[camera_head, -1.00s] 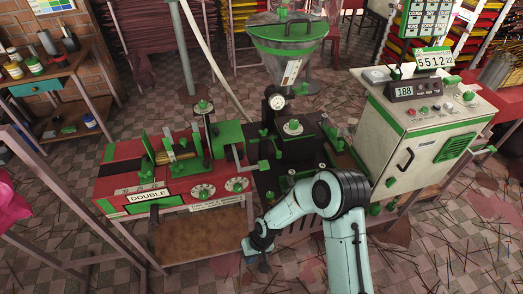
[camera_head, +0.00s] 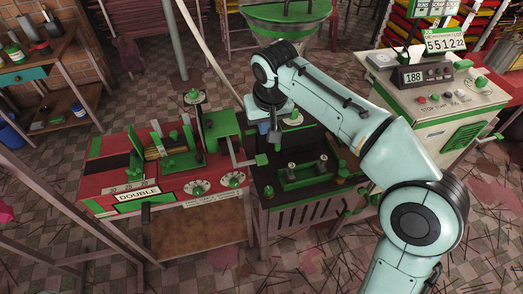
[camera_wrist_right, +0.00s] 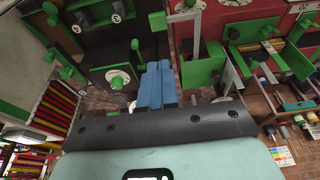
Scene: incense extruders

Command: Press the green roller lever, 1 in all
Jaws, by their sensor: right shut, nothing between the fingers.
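Several green levers and knobs show, and I cannot tell for sure which is the roller lever. A green block (camera_head: 261,159) sits on a grey bar between the red machine (camera_head: 220,205) and the dark press bed. A green part on a grey bar also shows at the top of the right wrist view (camera_wrist_right: 186,6). My right gripper (camera_head: 275,137) points down over the back of the dark bed, just right of and beyond that block. Its blue fingers (camera_wrist_right: 155,85) are shut together and empty. My arm hides part of the press behind it. My left gripper is out of view.
A green-rimmed hopper (camera_head: 290,12) stands behind my arm. A green handle frame (camera_head: 303,177) with small knobs lies on the bed's front. A white control cabinet (camera_head: 440,135) is at the right. A wooden side table (camera_head: 60,85) stands at the left.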

